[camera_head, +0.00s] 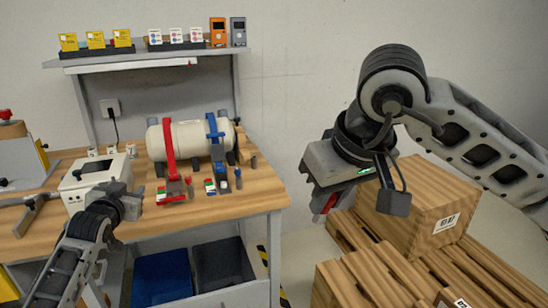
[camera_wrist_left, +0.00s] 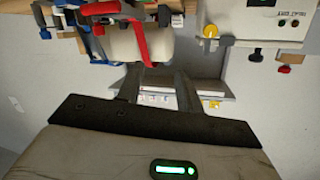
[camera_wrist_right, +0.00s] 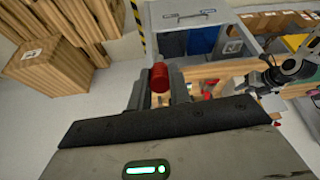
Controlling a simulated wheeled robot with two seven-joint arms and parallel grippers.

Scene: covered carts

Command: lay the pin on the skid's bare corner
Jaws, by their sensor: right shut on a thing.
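The pin is a short red cylinder (camera_wrist_right: 160,77), held between the fingers of my right gripper (camera_wrist_right: 160,90). In the head view the red pin (camera_head: 328,203) shows below the right gripper (camera_head: 324,207), in the air left of the large wooden box. The skid is slatted wood (camera_head: 372,272) at the lower right of the head view and the upper left of the right wrist view (camera_wrist_right: 92,22). Its front corner shows bare slats; part of it is out of frame. My left gripper (camera_head: 133,204) is by the bench's front; its fingers (camera_wrist_left: 158,82) are apart with nothing between them.
A large labelled wooden box (camera_head: 432,222) stands on the skid. A workbench (camera_head: 235,205) carries a cream tank (camera_head: 190,138) with red and blue straps, and a white device (camera_head: 95,183). Blue and dark bins (camera_head: 162,278) sit below. Floor shows between bench and skid.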

